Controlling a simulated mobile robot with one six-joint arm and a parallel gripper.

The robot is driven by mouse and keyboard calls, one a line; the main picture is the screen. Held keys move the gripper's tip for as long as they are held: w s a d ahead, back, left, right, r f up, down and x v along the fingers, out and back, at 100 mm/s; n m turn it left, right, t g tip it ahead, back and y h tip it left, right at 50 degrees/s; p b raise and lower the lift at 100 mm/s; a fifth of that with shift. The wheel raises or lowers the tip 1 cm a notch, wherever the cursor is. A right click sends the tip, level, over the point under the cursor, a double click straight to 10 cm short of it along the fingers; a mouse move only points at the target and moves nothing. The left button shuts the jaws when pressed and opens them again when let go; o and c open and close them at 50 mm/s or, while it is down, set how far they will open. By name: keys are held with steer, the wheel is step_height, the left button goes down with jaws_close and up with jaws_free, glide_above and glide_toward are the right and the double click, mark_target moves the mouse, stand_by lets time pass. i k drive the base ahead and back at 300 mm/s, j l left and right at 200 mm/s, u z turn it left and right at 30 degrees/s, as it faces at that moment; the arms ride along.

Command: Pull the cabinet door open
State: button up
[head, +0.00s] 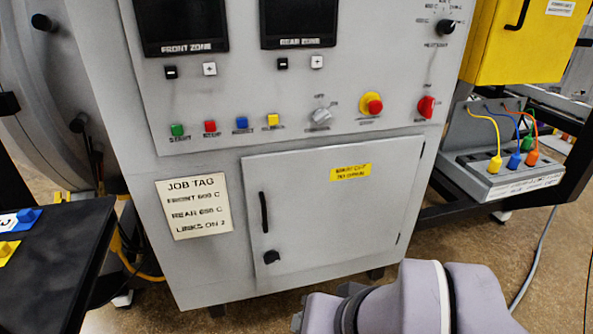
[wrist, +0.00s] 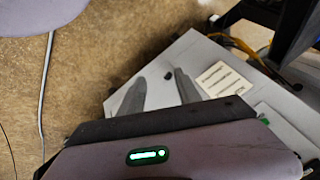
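The grey cabinet door (head: 345,225) is shut in the lower front of the furnace cabinet. Its black vertical handle (head: 264,212) is at the door's left side, with a dark knob (head: 271,257) below it. A yellow label (head: 350,172) is on the door's upper part. In the wrist view my gripper (wrist: 160,77) has its two grey fingers apart with nothing held. A small dark fitting (wrist: 167,76) shows beyond the gap between the fingertips, apart from them. I cannot make out the handle in the wrist view. In the head view my fingers are not clearly visible.
A job tag (head: 194,207) is left of the door. Buttons and a red knob (head: 426,107) are on the panel above. A black table (head: 50,275) stands at left. A plug box (head: 500,170) with cables stands at right. Brown floor (head: 548,265) is open at lower right.

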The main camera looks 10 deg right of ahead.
mark_target(321, 206)
steer(key=i+j+z, duration=0.1)
steer(key=z, duration=0.25)
steer(key=i+j+z, duration=0.15)
steer(key=z, duration=0.2)
steer(key=i+j+z, duration=0.3)
steer(key=k+l, duration=0.1)
steer(key=l, duration=0.05)
